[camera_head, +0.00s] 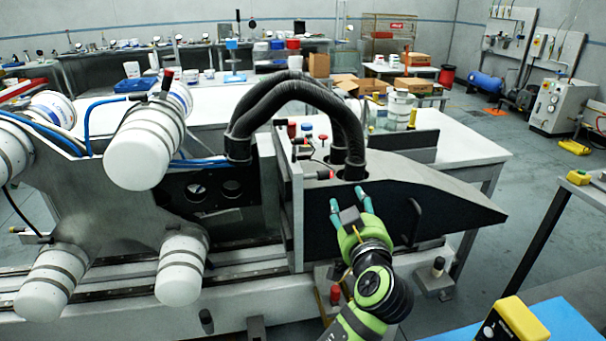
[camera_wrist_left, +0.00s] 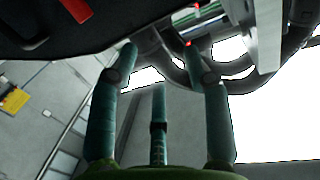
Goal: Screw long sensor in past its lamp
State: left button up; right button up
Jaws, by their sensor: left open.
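My left gripper (camera_head: 350,198) has teal fingers and a green body. It is open and empty, in front of the grey and black machine (camera_head: 452,200), just below the foot of the thick black hoses. Two small dark sensors with red ends sit at the machine's upright plate, an upper one (camera_head: 300,141) and a lower one (camera_head: 325,174). The lower one is just above and left of the fingertips, apart from them. I cannot tell which is the long one. In the left wrist view the spread fingers (camera_wrist_left: 160,60) show a small glowing red lamp (camera_wrist_left: 188,43) beyond the right fingertip.
Thick black hoses (camera_head: 290,85) arch over the machine. A black handle (camera_head: 413,220) stands on its side, right of my gripper. White cylinders (camera_head: 145,150) fill the left. A blue mat (camera_head: 570,325) with a yellow-topped device (camera_head: 515,318) lies at lower right.

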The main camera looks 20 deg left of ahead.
aim_at(325, 177)
pick_arm(q)
jog(key=w+a+r+y+p, duration=0.1)
jog(key=a, duration=0.1)
jog(key=w+a+r+n+p, duration=0.1)
jog(key=a, duration=0.1)
jog(key=w+a+r+y+p, duration=0.1)
jog(key=a, duration=0.1)
jog(key=shift+a+r+n+g+y, duration=0.1)
jog(key=shift+a+n+g+y, duration=0.05)
jog(key=shift+n+g+y, duration=0.2)
jog(key=shift+w+a, duration=0.15)
jog(key=shift+w, duration=0.15)
pick_arm(e)
notch_tip(325, 177, up, 3)
jog(key=shift+a+r, duration=0.1)
pick_arm(q)
grip_shut()
grip_release()
pick_arm(e)
jog(key=shift+w, duration=0.1)
